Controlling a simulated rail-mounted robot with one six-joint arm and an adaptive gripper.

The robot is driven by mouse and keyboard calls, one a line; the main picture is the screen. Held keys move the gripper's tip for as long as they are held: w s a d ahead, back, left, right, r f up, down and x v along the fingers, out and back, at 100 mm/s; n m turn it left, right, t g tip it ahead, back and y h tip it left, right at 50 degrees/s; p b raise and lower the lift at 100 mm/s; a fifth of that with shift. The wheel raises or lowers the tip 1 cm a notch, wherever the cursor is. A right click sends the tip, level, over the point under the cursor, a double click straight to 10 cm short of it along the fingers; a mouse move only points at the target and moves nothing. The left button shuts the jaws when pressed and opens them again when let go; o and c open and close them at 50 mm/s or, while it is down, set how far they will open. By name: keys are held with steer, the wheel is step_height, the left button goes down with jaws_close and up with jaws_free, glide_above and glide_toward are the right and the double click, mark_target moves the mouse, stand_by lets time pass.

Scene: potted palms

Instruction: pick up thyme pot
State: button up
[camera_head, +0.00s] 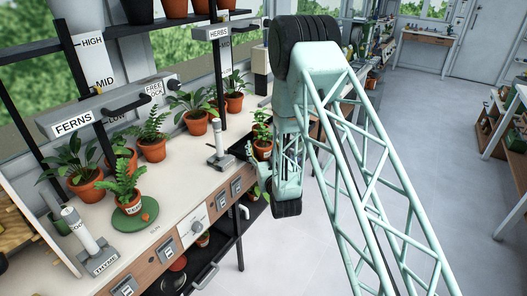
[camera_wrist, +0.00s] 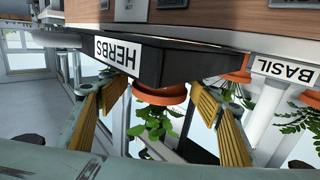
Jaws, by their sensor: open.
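My gripper (camera_head: 254,168) is at the right end of the plant bench, beside a terracotta pot (camera_head: 263,152) with a small leafy green plant. In the wrist view, which is upside down, my gripper (camera_wrist: 162,92) is open. Its two yellow-padded fingers stand apart on either side of a terracotta pot (camera_wrist: 160,95) with small green leaves. I cannot tell whether the fingers touch it. No name shows on this pot, so I cannot tell if it is the thyme.
A fern pot (camera_head: 131,218) stands on a green saucer (camera_head: 146,223). Several pots crowd the bench (camera_head: 190,180).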

mark_target(263, 144)
steer(key=shift+c, duration=0.5)
steer(key=c, duration=0.9)
steer(key=shift+r, duration=0.15)
steer(key=shift+r+p, duration=0.7)
steer(key=shift+r, duration=1.1)
steer(key=v, duration=0.5)
steer(key=p+v, duration=0.1)
steer(key=v, duration=0.4)
steer(key=a+r+v, duration=0.1)
steer(key=v, duration=0.5)
steer(key=shift+s+r+p, duration=0.1)
steer(key=shift+s+p, duration=0.05)
steer(key=shift+p, duration=0.2)
